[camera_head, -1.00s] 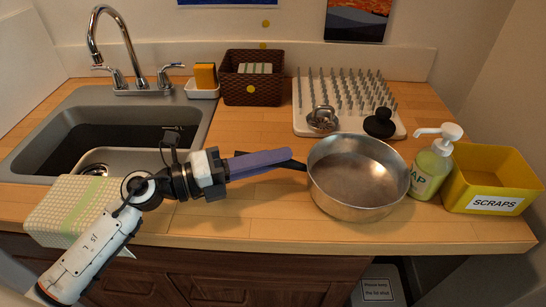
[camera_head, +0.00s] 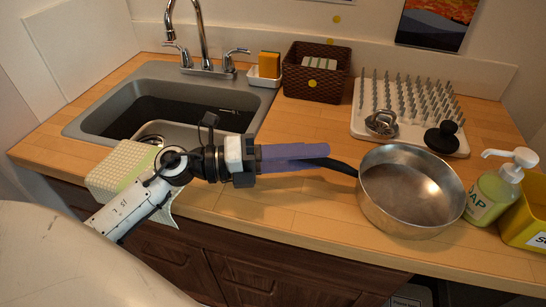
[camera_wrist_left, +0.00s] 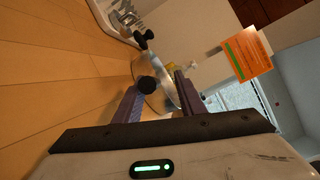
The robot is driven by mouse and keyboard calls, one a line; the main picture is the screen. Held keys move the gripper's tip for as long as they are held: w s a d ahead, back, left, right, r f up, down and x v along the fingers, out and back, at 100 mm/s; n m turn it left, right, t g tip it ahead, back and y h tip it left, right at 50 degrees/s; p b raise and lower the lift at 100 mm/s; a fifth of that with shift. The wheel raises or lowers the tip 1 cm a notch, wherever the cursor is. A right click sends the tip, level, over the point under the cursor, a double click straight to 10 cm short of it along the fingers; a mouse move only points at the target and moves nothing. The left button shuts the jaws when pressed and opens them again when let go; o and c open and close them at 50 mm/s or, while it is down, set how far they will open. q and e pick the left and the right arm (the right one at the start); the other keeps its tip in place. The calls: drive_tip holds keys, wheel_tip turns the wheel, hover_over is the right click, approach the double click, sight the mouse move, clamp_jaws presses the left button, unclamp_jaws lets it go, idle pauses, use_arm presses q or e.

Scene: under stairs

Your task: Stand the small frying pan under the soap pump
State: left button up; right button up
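The small frying pan (camera_head: 412,200) is a round steel pan with a black handle (camera_head: 342,167). It sits upright on the wooden counter, its handle pointing left. The soap pump (camera_head: 492,190), a green bottle with a white pump head, stands just right of the pan. My left gripper (camera_head: 318,157) comes in from the left with its purple fingers at the handle. In the left wrist view the fingers (camera_wrist_left: 156,95) are apart, with the round black handle end (camera_wrist_left: 147,84) showing between them, nearer one finger. The fingers hide part of the handle. My right gripper is not in view.
A drying mat (camera_head: 372,130) with pegs, a metal item (camera_head: 381,123) and a black item (camera_head: 442,137) lies behind the pan. A yellow scraps bin (camera_head: 527,222) is at the right edge. The sink (camera_head: 150,75) is at left, a brown basket (camera_head: 316,85) at the back.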

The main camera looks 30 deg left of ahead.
use_arm(q)
drive_tip(key=b+v, duration=0.1)
drive_tip(key=v, duration=0.6)
drive_tip(key=shift+f, duration=0.1)
drive_tip(key=shift+s+a, duration=0.35)
drive_tip(key=shift+a, duration=0.25)
